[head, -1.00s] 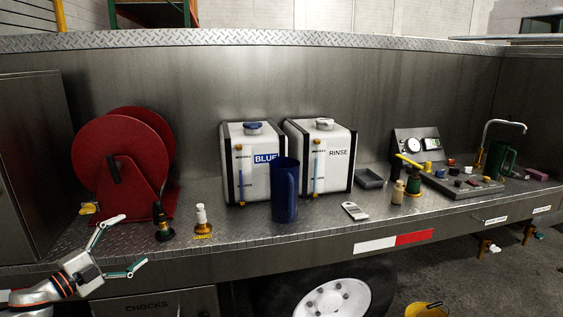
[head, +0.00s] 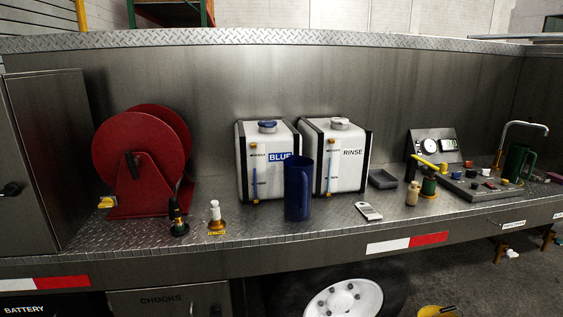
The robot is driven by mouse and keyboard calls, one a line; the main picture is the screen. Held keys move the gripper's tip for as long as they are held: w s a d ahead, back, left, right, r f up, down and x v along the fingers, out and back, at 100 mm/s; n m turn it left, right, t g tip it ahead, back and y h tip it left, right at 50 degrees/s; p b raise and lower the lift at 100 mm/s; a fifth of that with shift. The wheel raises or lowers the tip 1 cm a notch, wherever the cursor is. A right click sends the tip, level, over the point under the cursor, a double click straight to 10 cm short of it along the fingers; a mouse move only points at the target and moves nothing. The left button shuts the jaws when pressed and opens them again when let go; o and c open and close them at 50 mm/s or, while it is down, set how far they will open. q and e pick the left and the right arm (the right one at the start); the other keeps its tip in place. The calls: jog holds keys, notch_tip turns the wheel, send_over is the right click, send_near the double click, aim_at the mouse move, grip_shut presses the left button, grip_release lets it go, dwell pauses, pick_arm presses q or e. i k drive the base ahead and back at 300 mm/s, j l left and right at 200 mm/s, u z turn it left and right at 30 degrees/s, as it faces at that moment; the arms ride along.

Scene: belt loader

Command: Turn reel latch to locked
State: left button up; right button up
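The red hose reel (head: 142,160) stands on its red stand at the left of the metal deck. A small yellow latch (head: 106,202) sits at the lower left foot of the reel stand. It is too small to tell which position it is in. A dark handle or crank shows on the near face of the reel. Neither my left nor my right gripper is in the head view.
A dark nozzle (head: 178,218) and a white-topped fitting (head: 216,218) stand right of the reel. The BLUE tank (head: 246,165), RINSE tank (head: 352,165) and blue jug (head: 298,190) are mid-deck. A metal cabinet (head: 40,165) stands at the left.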

aim_at(107, 202)
jog(key=u, duration=1.25)
